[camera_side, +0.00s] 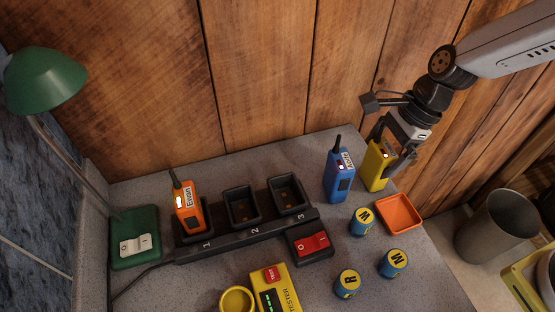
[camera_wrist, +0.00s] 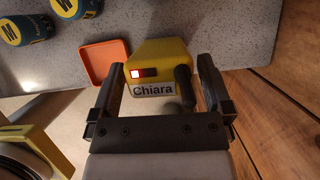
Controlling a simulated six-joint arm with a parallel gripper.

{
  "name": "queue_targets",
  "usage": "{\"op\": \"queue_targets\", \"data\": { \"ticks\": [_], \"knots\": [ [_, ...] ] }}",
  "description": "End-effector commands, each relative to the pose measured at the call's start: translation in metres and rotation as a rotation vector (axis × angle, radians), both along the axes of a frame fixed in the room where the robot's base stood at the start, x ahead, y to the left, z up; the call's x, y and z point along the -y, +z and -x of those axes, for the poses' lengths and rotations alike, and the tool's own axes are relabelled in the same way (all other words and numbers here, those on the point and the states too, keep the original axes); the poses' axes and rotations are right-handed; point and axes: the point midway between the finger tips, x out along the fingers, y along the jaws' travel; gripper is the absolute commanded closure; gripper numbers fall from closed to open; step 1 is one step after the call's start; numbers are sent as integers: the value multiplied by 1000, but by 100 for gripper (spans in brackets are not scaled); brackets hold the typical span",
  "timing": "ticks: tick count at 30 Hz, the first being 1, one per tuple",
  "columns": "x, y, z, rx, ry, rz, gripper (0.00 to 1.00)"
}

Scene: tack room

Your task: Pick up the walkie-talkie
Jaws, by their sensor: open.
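A yellow walkie-talkie (camera_side: 376,166) stands upright on the grey counter; in the wrist view the yellow walkie-talkie (camera_wrist: 165,50) shows a "Chiara" label, a small red light and a black antenna. My gripper (camera_side: 396,154) is open at its top; in the wrist view my gripper (camera_wrist: 163,72) has one finger on either side of it. I cannot tell whether either finger touches it. A blue walkie-talkie (camera_side: 338,174) stands just to its left. An orange walkie-talkie (camera_side: 187,208) sits in slot 1 of the black charger (camera_side: 250,232); slots 2 and 3 are empty.
An orange tray (camera_side: 399,214) lies close to the yellow walkie-talkie. Several blue-and-yellow batteries (camera_side: 362,222) stand in front. A wooden wall (camera_side: 270,80) rises behind; a metal cup (camera_side: 495,226) stands right.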

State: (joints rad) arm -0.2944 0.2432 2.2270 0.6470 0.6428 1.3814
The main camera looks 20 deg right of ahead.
Motion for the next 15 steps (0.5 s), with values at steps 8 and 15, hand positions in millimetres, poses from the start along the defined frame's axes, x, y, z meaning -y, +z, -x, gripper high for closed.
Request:
{"op": "queue_targets", "data": {
  "ticks": [8, 15],
  "knots": [
    [0, 0, 0, 0, 0, 0, 0],
    [0, 0, 0, 0, 0, 0, 19]
  ]
}}
